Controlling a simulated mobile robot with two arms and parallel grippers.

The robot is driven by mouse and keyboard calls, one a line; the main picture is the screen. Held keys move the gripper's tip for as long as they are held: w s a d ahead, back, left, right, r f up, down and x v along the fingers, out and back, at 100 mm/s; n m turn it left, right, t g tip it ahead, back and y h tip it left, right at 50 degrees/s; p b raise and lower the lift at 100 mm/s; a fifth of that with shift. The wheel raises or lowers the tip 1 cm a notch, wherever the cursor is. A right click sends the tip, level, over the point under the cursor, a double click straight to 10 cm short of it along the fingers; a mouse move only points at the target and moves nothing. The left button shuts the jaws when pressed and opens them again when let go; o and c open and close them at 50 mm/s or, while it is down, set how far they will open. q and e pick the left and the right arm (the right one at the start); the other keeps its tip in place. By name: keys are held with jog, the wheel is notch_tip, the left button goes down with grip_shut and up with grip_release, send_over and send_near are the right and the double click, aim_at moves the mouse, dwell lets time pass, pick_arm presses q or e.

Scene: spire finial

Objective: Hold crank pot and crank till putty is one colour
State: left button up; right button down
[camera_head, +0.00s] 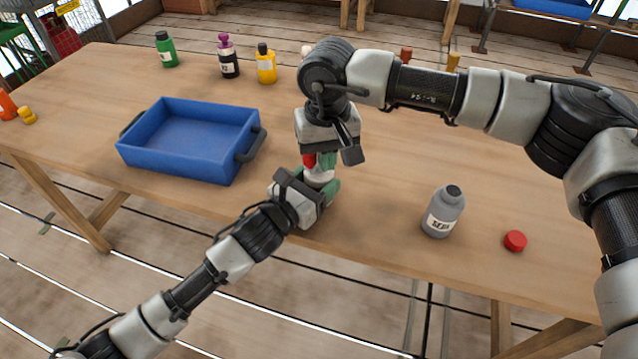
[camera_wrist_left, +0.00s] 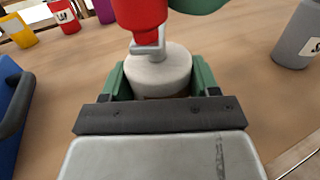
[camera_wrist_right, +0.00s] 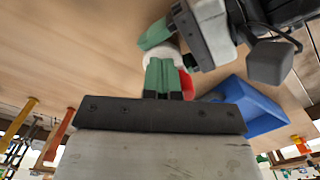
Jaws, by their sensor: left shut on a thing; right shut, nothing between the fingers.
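The crank pot (camera_head: 319,175) is pale grey-white and stands near the table's front edge. My left gripper (camera_head: 320,186) is shut around its body, with a green finger on each side in the left wrist view (camera_wrist_left: 160,82). On the pot's top is a metal crank (camera_wrist_left: 149,42) with a red knob (camera_wrist_left: 140,12). My right gripper (camera_head: 327,160) points down over the pot, its green fingers shut together and empty. In the right wrist view these fingers (camera_wrist_right: 164,76) are beside the red knob (camera_wrist_right: 187,84); I cannot tell whether they touch. The putty is hidden.
A blue tray (camera_head: 240,165) with black handles stands left of the pot. A grey bottle (camera_head: 443,212) and a red cap (camera_head: 515,241) are to the right. Green (camera_head: 166,50), purple-capped (camera_head: 228,57) and yellow (camera_head: 266,65) bottles stand at the back. Table between pot and grey bottle is clear.

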jog(key=shift+r, duration=0.15)
notch_tip(320, 180, up, 7)
dwell(0.7)
dwell(0.4)
pick_arm(q)
jog(key=o, duration=1.1)
